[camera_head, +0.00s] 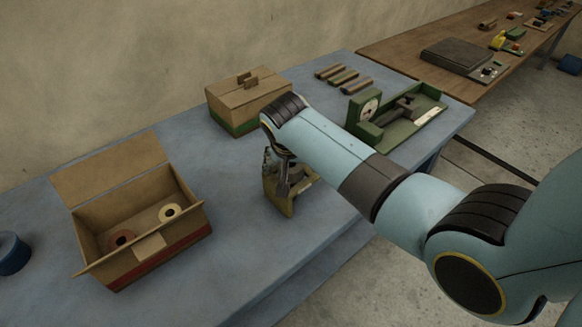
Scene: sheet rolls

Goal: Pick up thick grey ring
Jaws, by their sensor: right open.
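I cannot make out a thick grey ring for certain. An open cardboard box (165,252) with a red stripe stands at the left of the blue table. In it lie a brown ring (122,238) and a cream ring (169,212). My right gripper (282,190) points down at a small olive-yellow stand (283,207) near the table's middle. The gripper is open, and my own arm and wrist hide part of the stand. Whether they touch, I cannot tell. My left gripper is not in view.
A closed cardboard box (245,100) with a green stripe stands at the back. Several short bars (343,77) lie behind a green device with a dial (395,122). A blue roll (11,253) is at the left edge. The blue table's (235,240) front middle is clear.

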